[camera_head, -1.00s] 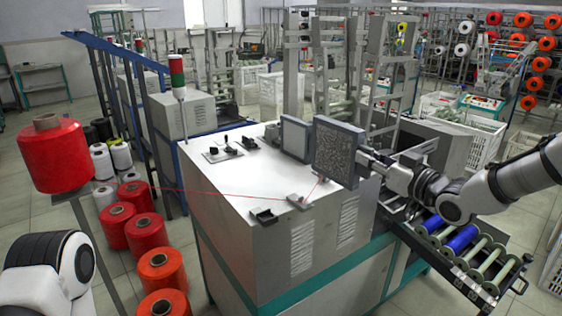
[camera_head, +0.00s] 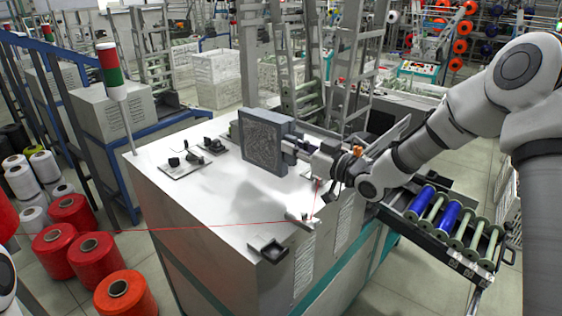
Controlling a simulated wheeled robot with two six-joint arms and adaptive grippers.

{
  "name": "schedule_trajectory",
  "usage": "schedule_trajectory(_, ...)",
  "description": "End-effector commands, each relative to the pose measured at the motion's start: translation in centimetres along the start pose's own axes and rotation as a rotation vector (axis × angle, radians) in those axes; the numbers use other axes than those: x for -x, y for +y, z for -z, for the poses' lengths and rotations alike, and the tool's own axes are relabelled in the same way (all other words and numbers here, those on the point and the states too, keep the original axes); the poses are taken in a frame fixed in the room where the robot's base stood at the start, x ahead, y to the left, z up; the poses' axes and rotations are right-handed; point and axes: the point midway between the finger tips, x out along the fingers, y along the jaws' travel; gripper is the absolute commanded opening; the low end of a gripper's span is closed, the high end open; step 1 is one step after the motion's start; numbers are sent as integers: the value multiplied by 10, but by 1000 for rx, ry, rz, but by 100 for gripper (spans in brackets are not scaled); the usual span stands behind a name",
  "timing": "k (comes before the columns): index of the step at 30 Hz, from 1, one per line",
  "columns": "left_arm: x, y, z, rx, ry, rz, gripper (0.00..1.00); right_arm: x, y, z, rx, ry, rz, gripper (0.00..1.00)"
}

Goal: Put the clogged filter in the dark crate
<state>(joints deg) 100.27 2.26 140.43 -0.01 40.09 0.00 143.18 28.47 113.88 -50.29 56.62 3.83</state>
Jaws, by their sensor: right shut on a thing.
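The clogged filter (camera_head: 263,147) is a square, grey-framed panel with a speckled, dirty-looking face. It stands upright over the white top of the machine (camera_head: 215,200). My right gripper (camera_head: 291,149) comes in from the right and is shut on the filter's right edge. I cannot tell whether the filter's lower edge touches the machine top. A second panel is not clearly distinct; it may be hidden behind the held one. I cannot make out a dark crate.
Small black fittings (camera_head: 212,146) sit on the machine top, with a dark bracket (camera_head: 267,250) at its front corner. A red thread crosses the front. A rack of blue and green bobbins (camera_head: 447,217) is at right. Red spools (camera_head: 95,255) stand at left; a signal lamp (camera_head: 110,65) rises behind.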

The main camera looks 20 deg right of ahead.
Motion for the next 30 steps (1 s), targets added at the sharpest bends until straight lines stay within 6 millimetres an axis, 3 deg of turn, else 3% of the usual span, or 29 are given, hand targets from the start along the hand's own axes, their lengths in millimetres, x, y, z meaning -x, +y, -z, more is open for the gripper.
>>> schedule_trajectory(9,11,0,0,1,1,0,41,0,0,-50,1,-2,0,0)
schedule_trajectory(19,6,0,0,0,1,0,41,0,0,-56,1,0,0,0)
schedule_trajectory(21,7,0,0,1,1,0,41,0,0,-55,1,-1,0,32)
schedule_trajectory(23,7,0,0,1,1,0,41,0,0,-55,1,0,0,52)
schedule_trajectory(30,7,0,0,1,1,0,41,0,0,-54,2,0,0,52)
